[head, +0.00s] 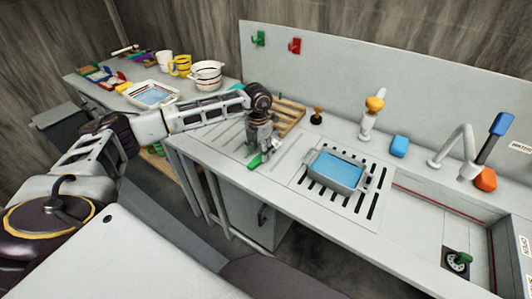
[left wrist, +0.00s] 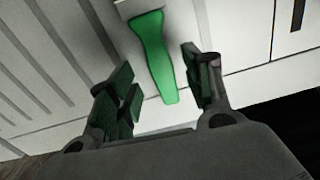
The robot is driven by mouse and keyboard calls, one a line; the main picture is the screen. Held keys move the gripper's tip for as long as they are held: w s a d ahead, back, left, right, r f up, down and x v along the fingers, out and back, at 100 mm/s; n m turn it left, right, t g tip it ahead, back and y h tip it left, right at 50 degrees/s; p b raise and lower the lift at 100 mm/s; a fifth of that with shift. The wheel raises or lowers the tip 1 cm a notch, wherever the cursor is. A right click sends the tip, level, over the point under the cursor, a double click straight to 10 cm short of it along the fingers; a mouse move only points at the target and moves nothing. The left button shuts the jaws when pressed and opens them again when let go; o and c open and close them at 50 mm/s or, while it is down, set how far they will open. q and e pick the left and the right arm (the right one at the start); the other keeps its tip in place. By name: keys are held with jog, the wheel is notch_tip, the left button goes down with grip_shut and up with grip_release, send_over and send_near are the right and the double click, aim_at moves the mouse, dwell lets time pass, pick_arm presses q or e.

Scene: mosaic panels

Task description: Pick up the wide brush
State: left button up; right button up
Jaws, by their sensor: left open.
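A brush with a green handle lies on the ridged white counter, seen in the left wrist view (left wrist: 155,50). Its pale head is cut off by the top edge, so I cannot judge its full width. In the head view the green handle (head: 255,161) shows just below my left gripper (head: 262,150). My left gripper is open and points down. In the left wrist view its fingers (left wrist: 160,85) stand on either side of the handle, with gaps visible. I cannot tell how high the fingertips are above the counter. My right gripper is not in view.
A grey tub of blue liquid (head: 338,170) sits on the slotted drainer to the right. A wooden rack (head: 289,117) stands behind the gripper. A blue block (head: 399,146), a tap (head: 463,150) and a sink are farther right. Cups and a tray (head: 153,94) are at left.

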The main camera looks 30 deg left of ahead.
pick_arm(q)
notch_tip(320, 180, down, 3)
jog(key=shift+r, duration=0.2)
jog(key=shift+f, duration=0.2)
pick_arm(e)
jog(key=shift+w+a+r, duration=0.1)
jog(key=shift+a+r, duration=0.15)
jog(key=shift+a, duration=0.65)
pick_arm(q)
jog(key=c, duration=1.1)
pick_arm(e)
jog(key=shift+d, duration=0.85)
